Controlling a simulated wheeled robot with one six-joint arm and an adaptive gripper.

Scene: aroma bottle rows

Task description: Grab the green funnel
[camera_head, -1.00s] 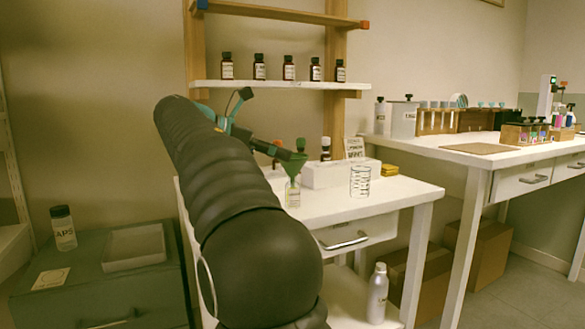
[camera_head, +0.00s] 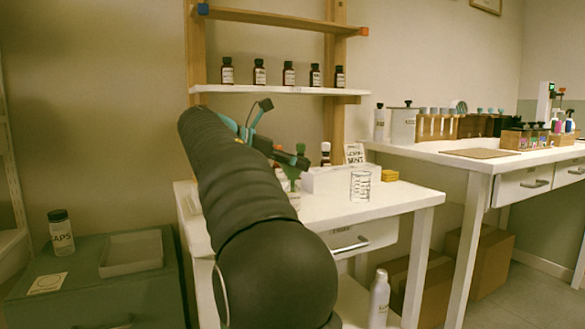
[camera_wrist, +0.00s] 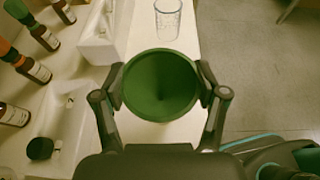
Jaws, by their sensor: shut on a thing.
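The green funnel (camera_wrist: 160,86) shows in the wrist view with its wide round mouth toward the camera. My gripper (camera_wrist: 161,92) is shut on it, one dark finger on each side of the rim. In the head view my gripper (camera_head: 299,160) is over the white side table, near its back left.
A glass beaker (camera_head: 361,187) and a white block (camera_head: 322,181) stand on the side table (camera_head: 385,200). Brown bottles (camera_head: 289,73) line the shelf above. A dark-capped bottle (camera_wrist: 42,148) is left of my gripper. A grey bottle (camera_head: 379,298) stands low at the front.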

